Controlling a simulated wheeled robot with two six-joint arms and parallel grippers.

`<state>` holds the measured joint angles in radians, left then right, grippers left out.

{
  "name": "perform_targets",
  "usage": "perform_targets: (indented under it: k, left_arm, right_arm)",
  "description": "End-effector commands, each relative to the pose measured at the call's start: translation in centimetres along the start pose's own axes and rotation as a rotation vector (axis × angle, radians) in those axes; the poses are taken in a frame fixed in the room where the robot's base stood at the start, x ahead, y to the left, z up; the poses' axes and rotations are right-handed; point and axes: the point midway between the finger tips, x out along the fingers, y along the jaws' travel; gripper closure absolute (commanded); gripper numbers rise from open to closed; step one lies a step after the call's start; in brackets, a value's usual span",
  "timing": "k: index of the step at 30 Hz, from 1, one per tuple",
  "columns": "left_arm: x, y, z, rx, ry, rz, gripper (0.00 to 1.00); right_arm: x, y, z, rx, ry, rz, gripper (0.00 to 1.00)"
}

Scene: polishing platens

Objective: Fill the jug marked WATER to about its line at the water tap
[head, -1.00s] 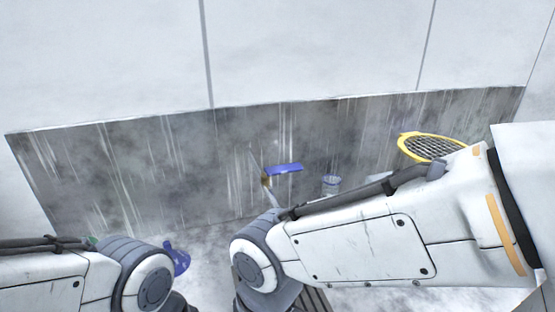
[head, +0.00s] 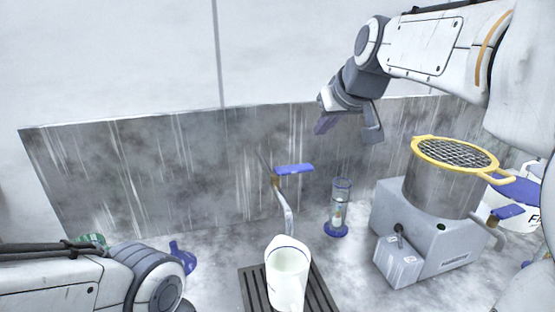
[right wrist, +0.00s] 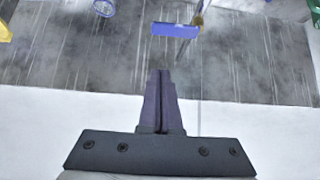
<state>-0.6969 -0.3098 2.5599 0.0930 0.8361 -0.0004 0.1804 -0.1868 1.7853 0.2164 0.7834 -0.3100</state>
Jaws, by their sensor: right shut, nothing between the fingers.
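A pale translucent jug (head: 288,280) stands upright under the water tap's curved spout (head: 288,212). Its mark and line do not show, and I cannot tell how much water it holds. The tap's blue lever (head: 294,169) sticks out to the right from its brass body; the lever also shows in the right wrist view (right wrist: 175,30). My right gripper (head: 325,123) is raised above and right of the lever, apart from it. Its fingers (right wrist: 162,74) are shut and empty. My left gripper is out of view; only its arm shows at lower left.
The jug stands on a dark slatted drain grate (head: 254,291). A glass cylinder with a blue base (head: 337,230) stands right of the tap. Further right is a grey machine (head: 455,255) with a yellow-rimmed sieve (head: 455,153). A stained splash panel (head: 130,180) stands behind.

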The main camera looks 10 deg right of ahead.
Motion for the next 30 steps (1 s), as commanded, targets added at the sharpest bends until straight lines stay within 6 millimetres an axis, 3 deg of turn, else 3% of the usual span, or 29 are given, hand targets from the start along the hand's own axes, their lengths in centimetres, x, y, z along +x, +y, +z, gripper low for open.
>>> perform_targets:
  k: [9,14,28,30]
  left_arm:
    - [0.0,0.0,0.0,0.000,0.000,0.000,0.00]
    - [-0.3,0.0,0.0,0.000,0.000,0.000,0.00]
    - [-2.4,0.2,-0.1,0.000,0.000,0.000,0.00]
    - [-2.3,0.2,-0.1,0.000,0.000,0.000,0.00]
  right_arm:
    - [0.0,0.2,-0.1,0.001,0.003,0.003,1.00]
    - [0.9,0.1,-0.1,0.001,0.000,0.001,1.00]
    - [10.3,0.1,-0.1,0.002,-0.004,0.001,1.00]
    - [11.0,0.1,1.0,0.002,-0.002,0.001,1.00]
